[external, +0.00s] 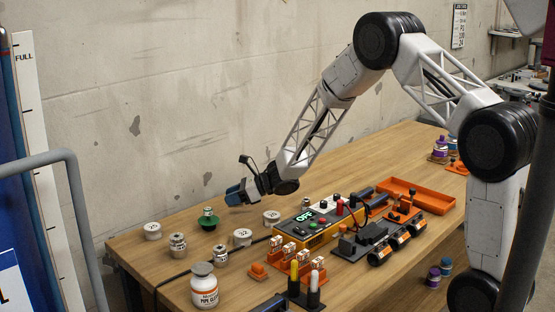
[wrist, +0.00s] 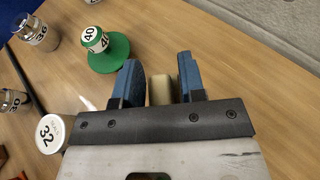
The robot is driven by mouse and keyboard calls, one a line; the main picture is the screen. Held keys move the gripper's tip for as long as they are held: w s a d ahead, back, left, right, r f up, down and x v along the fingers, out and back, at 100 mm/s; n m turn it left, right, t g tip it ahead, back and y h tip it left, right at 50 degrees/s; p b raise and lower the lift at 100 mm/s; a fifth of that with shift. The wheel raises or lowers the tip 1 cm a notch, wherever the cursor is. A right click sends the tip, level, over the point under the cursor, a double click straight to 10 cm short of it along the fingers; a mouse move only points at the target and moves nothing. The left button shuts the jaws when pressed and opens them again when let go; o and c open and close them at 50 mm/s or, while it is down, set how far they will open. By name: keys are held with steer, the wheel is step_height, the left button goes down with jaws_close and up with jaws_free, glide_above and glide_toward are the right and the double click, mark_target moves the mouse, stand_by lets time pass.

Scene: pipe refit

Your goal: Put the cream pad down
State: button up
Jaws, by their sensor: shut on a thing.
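My gripper (external: 240,195) is low over the back left part of the wooden table. In the wrist view its two blue fingers (wrist: 160,82) are shut on the cream pad (wrist: 160,91), a small tan block between them. The pad cannot be made out in the external view. I cannot tell whether the pad touches the table. A green base with a white part marked 40 (wrist: 108,52) stands just left of the fingers in the wrist view, apart from them.
The orange control box (external: 318,231) shows OFF. An orange tray (external: 418,195) and a white jar (external: 204,286) stand farther off. The table beyond the fingers is clear.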

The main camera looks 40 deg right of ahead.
mark_target(233, 206)
steer(key=shift+f, duration=1.9)
steer(key=shift+f, duration=0.15)
steer(key=o, duration=0.9)
steer(key=shift+r, duration=0.2)
steer(key=shift+v, duration=6.05)
